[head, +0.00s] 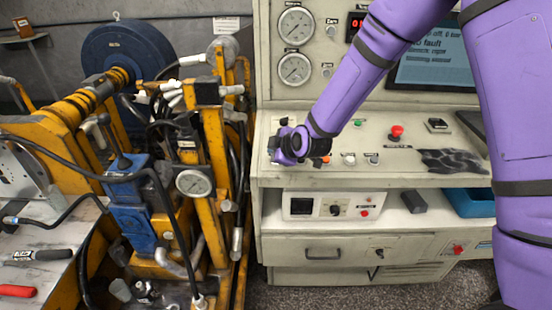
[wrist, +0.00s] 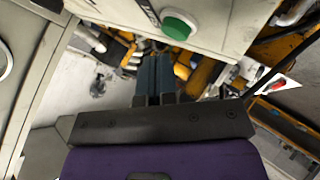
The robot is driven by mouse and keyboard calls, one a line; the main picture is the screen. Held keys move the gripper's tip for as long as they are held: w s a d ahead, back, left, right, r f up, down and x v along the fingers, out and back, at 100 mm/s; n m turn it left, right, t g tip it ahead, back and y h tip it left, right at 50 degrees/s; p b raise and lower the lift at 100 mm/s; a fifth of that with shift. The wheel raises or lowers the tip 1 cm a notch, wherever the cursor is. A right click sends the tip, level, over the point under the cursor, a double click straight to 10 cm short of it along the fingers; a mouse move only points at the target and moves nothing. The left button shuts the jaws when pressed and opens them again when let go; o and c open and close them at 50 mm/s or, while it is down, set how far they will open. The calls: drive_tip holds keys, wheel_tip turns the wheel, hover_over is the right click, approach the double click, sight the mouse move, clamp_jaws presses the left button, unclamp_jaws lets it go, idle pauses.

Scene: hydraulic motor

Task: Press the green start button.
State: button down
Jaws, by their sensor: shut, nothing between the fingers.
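The green button (wrist: 180,24) shows in the wrist view as a round green cap in a pale collar, on the panel close to its edge. My gripper (wrist: 154,62) is shut and empty. Its dark bluish fingertips lie below and a little left of the button in that picture, with no visible contact. In the head view my gripper (head: 273,149) is over the left end of the sloped control panel (head: 300,177). That large green button cannot be made out in the head view; the wrist may hide it. A small green knob or lamp (head: 358,122) shows farther right.
A red mushroom button (head: 397,132), an orange knob (head: 325,160) and a white knob (head: 349,159) sit on the panel. Gauges (head: 295,69) and a screen (head: 433,62) stand behind. The yellow hydraulic rig (head: 215,150) stands close on the left.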

drive_tip(key=shift+f, duration=0.1)
drive_tip(key=shift+f, duration=0.3)
drive_tip(key=shift+w+f, duration=0.1)
drive_tip(key=shift+f, duration=0.3)
idle(0.7)
drive_tip(key=shift+r, duration=0.85)
drive_tip(key=shift+r, duration=0.1)
drive_tip(key=shift+s+r, duration=0.25)
drive_tip(key=shift+r, duration=0.95)
drive_tip(key=shift+s+r, duration=0.25)
drive_tip(key=shift+r, duration=0.9)
